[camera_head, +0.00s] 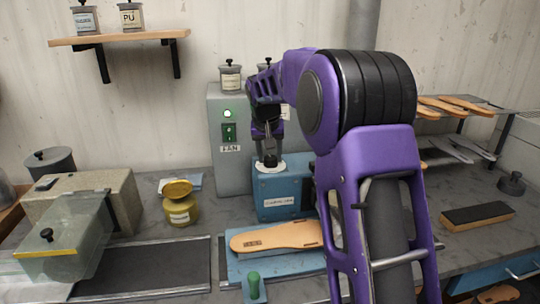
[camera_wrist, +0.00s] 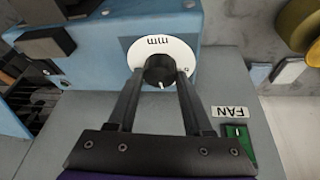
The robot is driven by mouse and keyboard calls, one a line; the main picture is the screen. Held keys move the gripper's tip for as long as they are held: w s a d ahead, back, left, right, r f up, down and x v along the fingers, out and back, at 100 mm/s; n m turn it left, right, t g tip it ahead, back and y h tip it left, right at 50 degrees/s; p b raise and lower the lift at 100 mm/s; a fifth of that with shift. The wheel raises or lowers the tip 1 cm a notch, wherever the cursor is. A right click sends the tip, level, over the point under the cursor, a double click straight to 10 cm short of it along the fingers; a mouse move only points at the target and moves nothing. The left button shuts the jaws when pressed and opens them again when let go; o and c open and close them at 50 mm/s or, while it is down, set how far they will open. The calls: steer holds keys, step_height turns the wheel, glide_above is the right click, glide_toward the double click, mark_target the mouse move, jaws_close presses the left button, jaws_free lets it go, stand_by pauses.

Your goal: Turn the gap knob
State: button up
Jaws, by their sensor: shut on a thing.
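The gap knob (camera_wrist: 159,70) is a black round knob with a white pointer mark, on a white dial (camera_wrist: 177,52) marked "mm". The dial sits on the top of a blue machine (camera_head: 285,189) in the middle of the bench; the blue housing also shows in the wrist view (camera_wrist: 95,52). My gripper (camera_head: 270,160) reaches down onto the dial from above. In the wrist view my gripper's two fingers (camera_wrist: 161,78) are closed around the knob, one on each side. In the head view the knob is mostly hidden by the fingers.
A grey cabinet (camera_head: 229,172) labelled FAN, with a green switch, stands directly behind the blue machine. A yellow jar (camera_head: 180,206) stands to the left. A tan sole (camera_head: 277,237) lies on a blue plate in front. A brush-like block (camera_head: 477,215) lies at right.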

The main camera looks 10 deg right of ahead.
steer(key=shift+d+r+n, duration=0.1)
steer(key=shift+n, duration=0.3)
jaws_close()
steer(key=shift+n+y+p, duration=0.3)
steer(key=shift+n, duration=0.1)
steer(key=o, duration=1.3)
jaws_free()
steer(key=shift+c, duration=0.2)
steer(key=p+v, duration=0.1)
steer(key=v, duration=1.6)
steer(key=shift+s, duration=0.15)
